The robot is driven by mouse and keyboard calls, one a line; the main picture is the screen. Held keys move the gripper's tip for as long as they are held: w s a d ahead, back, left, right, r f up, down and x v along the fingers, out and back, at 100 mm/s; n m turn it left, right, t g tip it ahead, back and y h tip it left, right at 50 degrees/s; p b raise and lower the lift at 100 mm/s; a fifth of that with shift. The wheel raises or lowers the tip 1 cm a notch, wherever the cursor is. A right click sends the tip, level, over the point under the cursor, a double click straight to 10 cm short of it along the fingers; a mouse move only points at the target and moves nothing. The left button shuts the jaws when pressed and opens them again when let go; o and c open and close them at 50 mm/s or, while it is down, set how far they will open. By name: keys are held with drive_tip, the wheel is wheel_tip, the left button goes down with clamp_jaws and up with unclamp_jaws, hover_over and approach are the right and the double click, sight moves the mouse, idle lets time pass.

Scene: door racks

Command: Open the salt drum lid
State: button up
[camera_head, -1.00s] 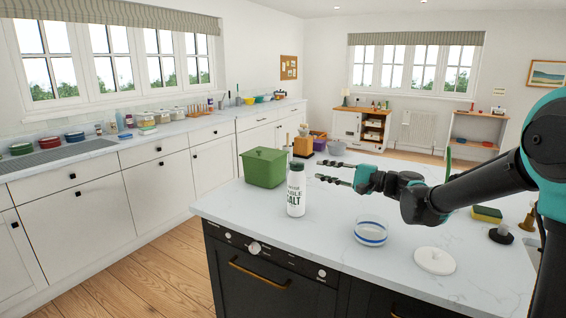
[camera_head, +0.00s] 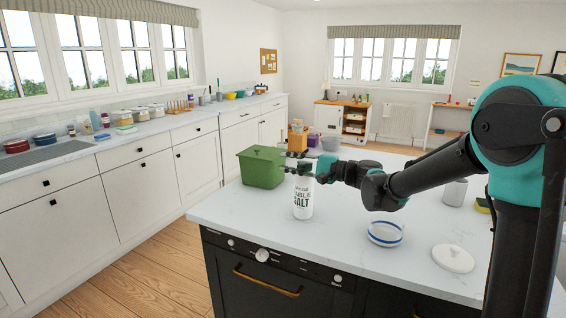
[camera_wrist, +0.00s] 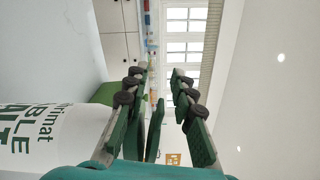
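The salt drum (camera_head: 302,200) is a white cylinder with dark "TABLE SALT" lettering. It stands upright on the white worktop near the front left edge. Its top is partly hidden by my gripper (camera_head: 287,162) in the head view. In the wrist view, the drum (camera_wrist: 35,135) lies along the lower left, its lettering turned sideways. My gripper (camera_wrist: 158,92) is open there, with a clear gap and nothing between the fingers. The fingers are at or just above the drum's top; I cannot tell if they touch it. The lid itself is not clearly visible.
A green lidded box (camera_head: 262,168) stands just behind and left of the drum. A wooden block (camera_head: 297,138) is farther back.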

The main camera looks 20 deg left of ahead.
clamp_jaws()
drive_tip(key=shift+r, duration=0.1)
idle(0.4)
drive_tip(key=w+r+m, duration=0.4)
drive_tip(key=w+m, duration=0.2)
drive_tip(key=m, duration=1)
drive_tip(key=shift+w+d, duration=0.25)
drive_tip(key=shift+w, duration=0.15)
drive_tip(key=shift+m, duration=0.3)
